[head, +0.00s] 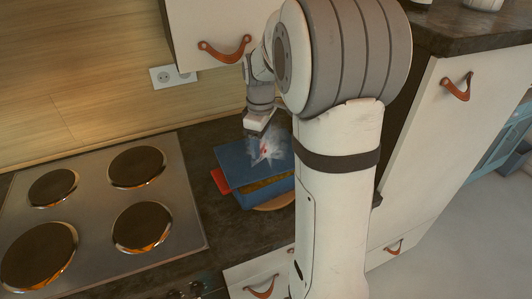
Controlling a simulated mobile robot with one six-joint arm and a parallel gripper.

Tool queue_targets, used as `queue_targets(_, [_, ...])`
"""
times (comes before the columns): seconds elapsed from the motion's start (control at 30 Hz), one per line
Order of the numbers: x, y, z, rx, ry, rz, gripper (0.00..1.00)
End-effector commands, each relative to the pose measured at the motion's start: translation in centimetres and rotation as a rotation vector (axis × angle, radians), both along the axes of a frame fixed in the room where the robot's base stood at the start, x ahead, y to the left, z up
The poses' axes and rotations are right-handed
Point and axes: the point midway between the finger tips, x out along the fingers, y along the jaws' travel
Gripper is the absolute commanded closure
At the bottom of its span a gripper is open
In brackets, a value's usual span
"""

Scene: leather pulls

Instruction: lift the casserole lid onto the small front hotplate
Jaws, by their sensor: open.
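The casserole (250,201) is a blue rectangular dish on the dark worktop, right of the hob, with a red handle (221,181) at its left end. Its blue lid (236,163) is over the dish but does not cover it fully: yellowish-brown contents (270,188) show along the near side. A pale spiky patch with a red mark is on the lid. My gripper (258,127) is open just above the lid's far part; its fingertips are small, and I cannot tell whether they touch the lid. The small front hotplate (142,228) is bare, at the hob's near right.
The steel hob (92,215) has other bare hotplates, including a larger front left one (38,255). A wooden board (275,202) shows under the casserole. A wall cabinet (210,30) hangs above. My arm hides the worktop to the right.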

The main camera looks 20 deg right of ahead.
Motion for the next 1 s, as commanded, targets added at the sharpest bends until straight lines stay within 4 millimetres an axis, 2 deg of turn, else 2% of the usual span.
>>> queue_targets(0.23, [0.00,0.04,-0.13,0.000,0.000,0.000,0.43])
queue_targets(0.9, [0.01,0.10,-0.09,-0.001,-0.001,0.001,0.98])
queue_targets(1.0, [0.02,0.11,-0.09,-0.001,-0.001,0.002,1.00])
